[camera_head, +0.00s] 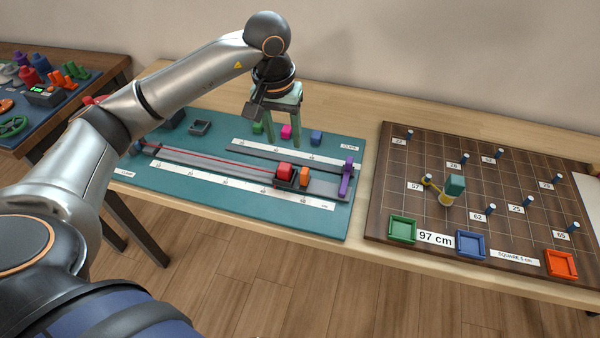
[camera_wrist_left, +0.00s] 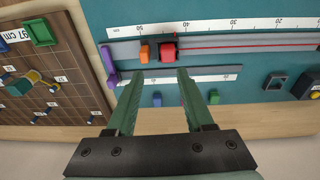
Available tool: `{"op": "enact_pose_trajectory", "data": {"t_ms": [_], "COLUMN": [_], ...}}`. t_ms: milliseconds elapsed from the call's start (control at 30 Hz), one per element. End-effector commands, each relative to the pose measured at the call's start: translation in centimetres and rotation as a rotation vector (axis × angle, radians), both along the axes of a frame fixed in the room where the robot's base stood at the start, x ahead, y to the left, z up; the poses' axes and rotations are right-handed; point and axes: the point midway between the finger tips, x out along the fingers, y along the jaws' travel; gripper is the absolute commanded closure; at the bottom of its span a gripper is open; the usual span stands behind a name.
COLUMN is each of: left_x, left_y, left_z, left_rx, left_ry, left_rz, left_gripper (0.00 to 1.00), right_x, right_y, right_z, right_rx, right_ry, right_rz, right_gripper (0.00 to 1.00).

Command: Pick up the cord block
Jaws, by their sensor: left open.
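A red block (camera_head: 285,170) sits on the grey rail of the teal board, and a thin red cord (camera_head: 215,160) runs from it to the left end; I take this as the cord block. The red block also shows in the left wrist view (camera_wrist_left: 167,52), ahead of the fingertips. My left gripper (camera_head: 283,143) is open and empty above the board, behind the red block and apart from it. Its two green fingers (camera_wrist_left: 158,78) point toward the rail in the wrist view. My right gripper is not in view.
An orange block (camera_head: 304,177) sits right of the red one, then a purple clamp (camera_head: 347,176). Small pink (camera_head: 286,131) and blue (camera_head: 316,138) blocks stand behind. A dark pegboard (camera_head: 400,185) with posts and colored trays lies at right.

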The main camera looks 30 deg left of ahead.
Motion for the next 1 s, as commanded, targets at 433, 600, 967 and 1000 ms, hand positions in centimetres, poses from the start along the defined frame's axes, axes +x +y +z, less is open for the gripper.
{"op": "enact_pose_trajectory", "data": {"t_ms": [433, 600, 967, 1000], "left_x": [0.7, 1.0, 1.6, 1.7], "left_y": [1.3, 1.3, 1.6, 1.7], "left_z": [-5.3, -6.7, -11.2, -11.5], "left_rx": [0.043, 0.043, 0.040, 0.040], "left_ry": [-0.001, -0.004, -0.004, -0.005], "left_rz": [-0.008, -0.009, -0.009, -0.009], "left_gripper": [0.47, 0.47, 0.47, 0.47], "right_x": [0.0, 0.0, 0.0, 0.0], "right_y": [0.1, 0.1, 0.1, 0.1], "right_z": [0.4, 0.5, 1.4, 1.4], "right_rx": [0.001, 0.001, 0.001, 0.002], "right_ry": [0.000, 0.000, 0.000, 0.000], "right_rz": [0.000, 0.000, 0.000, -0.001], "right_gripper": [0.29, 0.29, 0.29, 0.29]}}
